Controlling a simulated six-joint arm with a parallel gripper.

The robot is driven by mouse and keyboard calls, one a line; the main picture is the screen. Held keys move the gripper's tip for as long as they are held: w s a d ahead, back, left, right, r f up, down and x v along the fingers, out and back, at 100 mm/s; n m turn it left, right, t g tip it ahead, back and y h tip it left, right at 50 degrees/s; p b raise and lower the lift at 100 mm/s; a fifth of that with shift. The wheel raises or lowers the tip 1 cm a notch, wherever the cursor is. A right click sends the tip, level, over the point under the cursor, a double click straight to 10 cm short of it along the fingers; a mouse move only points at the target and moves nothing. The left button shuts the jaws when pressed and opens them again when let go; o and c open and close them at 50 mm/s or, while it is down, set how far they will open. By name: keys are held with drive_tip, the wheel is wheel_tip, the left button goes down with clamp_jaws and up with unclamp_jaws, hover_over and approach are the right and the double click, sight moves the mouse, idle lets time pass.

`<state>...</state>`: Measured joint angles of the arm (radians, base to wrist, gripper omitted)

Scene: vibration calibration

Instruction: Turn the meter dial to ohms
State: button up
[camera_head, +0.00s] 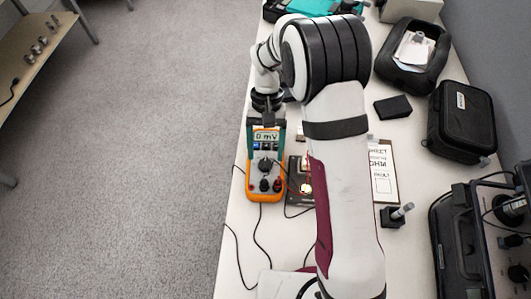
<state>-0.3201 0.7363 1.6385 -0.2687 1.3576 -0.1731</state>
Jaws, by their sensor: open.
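Red and black plugs sit at the meter's lower end.
A small device with a glowing lamp (305,188) and a clipboard (386,184) lie right of the meter, partly behind my arm. Black cases (465,120) and an open pouch (412,62) stand at right. Thin cables (240,262) run across the front left tabletop.

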sight(265, 164)
drive_tip(key=shift+x, duration=1.25)
clamp_jaws()
